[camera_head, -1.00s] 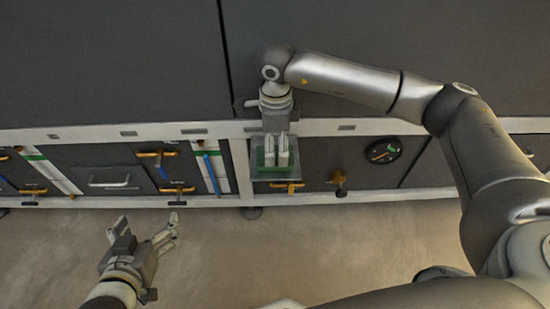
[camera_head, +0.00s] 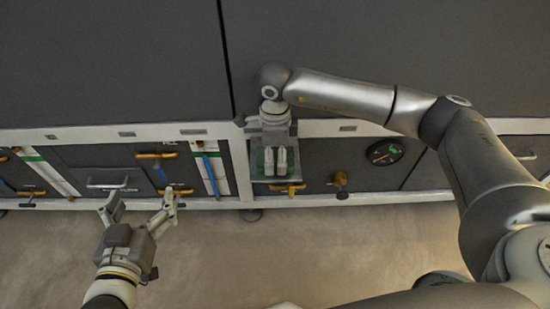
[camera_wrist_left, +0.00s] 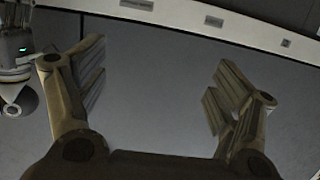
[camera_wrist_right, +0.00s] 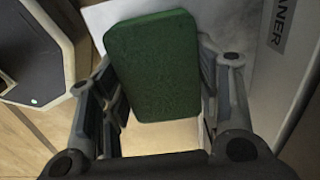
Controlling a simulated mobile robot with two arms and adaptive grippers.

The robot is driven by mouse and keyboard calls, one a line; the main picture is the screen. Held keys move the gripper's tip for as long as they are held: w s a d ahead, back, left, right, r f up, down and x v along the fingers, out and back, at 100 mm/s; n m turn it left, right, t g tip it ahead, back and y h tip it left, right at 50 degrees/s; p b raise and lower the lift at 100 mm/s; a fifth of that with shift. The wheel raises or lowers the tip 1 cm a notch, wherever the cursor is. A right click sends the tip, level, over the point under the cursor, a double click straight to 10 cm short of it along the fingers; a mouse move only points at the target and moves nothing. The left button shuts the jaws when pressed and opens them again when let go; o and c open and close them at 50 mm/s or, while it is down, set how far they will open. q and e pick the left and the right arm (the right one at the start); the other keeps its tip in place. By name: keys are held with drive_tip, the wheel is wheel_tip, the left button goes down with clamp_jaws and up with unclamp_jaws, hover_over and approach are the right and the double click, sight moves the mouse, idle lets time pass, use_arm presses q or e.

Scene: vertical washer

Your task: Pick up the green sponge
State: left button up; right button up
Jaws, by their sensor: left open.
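The green sponge (camera_wrist_right: 155,70) fills the middle of the right wrist view. In the head view only green edges of it show around my right gripper (camera_head: 275,172). My right gripper points down at the small tray (camera_head: 277,180) on the front of the machine. In the right wrist view its fingers (camera_wrist_right: 160,95) flank the sponge closely on both sides; I cannot tell whether they press on it. My left gripper (camera_head: 143,200) is open and empty, at lower left before the panels. In the left wrist view its fingers (camera_wrist_left: 160,75) are wide apart with nothing between them.
The dark machine front (camera_head: 110,60) stands behind, with a pale ledge (camera_head: 90,134) along it. Below are panels with yellow handles (camera_head: 285,188), a blue-handled bar (camera_head: 211,170) and a round dark gauge (camera_head: 385,152). The floor (camera_head: 300,235) in front is clear.

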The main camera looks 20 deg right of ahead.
sight(275, 155)
drive_tip(key=shift+r, duration=0.1)
idle(0.3)
drive_tip(key=shift+r, duration=0.2)
wheel_tip(275, 155, up, 3)
drive_tip(key=shift+f+p, duration=0.15)
drive_tip(key=shift+p, duration=0.45)
use_arm(q)
drive_tip(key=s+a+f+g+y+p, duration=0.2)
drive_tip(key=s+a+f+g, duration=0.3)
drive_tip(key=s+f+g, duration=0.5)
drive_tip(key=s+f+y, duration=0.1)
drive_tip(key=s, duration=0.3)
drive_tip(key=shift+a+f+n+p, duration=0.2)
drive_tip(key=shift+f+n+p, duration=0.1)
drive_tip(key=shift+f+p, duration=0.1)
use_arm(e)
drive_tip(key=s+a+r, duration=0.9)
drive_tip(key=a, duration=0.1)
drive_tip(key=shift+s+r, duration=0.35)
drive_tip(key=shift+s, duration=0.05)
